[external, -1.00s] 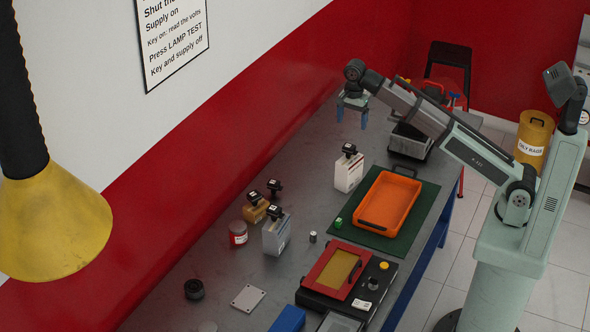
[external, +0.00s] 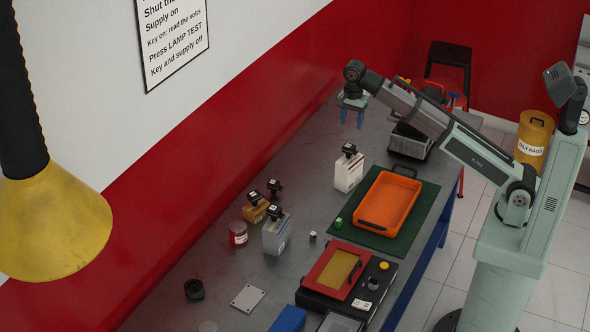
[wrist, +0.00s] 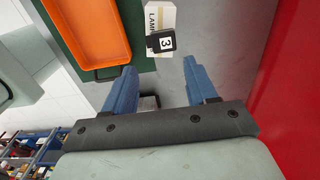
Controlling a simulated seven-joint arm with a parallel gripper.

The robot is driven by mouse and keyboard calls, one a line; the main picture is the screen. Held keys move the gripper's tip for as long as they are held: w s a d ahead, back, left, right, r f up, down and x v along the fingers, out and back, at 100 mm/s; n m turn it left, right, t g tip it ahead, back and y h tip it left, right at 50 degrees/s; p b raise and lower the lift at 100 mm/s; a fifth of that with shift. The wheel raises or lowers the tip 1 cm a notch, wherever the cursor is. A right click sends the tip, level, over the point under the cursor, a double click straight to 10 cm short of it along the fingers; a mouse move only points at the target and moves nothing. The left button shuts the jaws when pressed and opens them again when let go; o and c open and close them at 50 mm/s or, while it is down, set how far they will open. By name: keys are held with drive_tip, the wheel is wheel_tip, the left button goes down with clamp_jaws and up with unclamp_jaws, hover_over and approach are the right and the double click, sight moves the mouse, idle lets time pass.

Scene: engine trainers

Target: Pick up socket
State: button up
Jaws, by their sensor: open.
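A small silvery cylinder (external: 313,237), which looks like the socket, stands on the grey bench left of the green mat. It is too small to make out details, and I cannot pick it out in the wrist view. My gripper (external: 351,121) is high over the far end of the bench, well away from the cylinder. Its two blue fingers point down, apart and empty. In the wrist view my gripper (wrist: 158,66) also shows an open gap, with a white labelled container (wrist: 160,17) with a black top marked 3 beyond the fingertips.
An orange tray (external: 388,224) lies on the green mat (external: 427,213), with a small green piece (external: 338,223) at the mat's edge. White containers (external: 348,174), a red-lidded jar (external: 238,234), a red-framed box (external: 335,270) and a black round part (external: 194,289) stand around.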

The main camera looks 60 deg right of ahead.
drive_tip(key=s+a+f+n, duration=0.2)
drive_tip(key=a+f, duration=0.1)
drive_tip(key=a, duration=0.8)
drive_tip(key=n, duration=3.5)
hover_over(314, 233)
wheel_tip(314, 233, down, 10)
drive_tip(key=shift+f, duration=6.9)
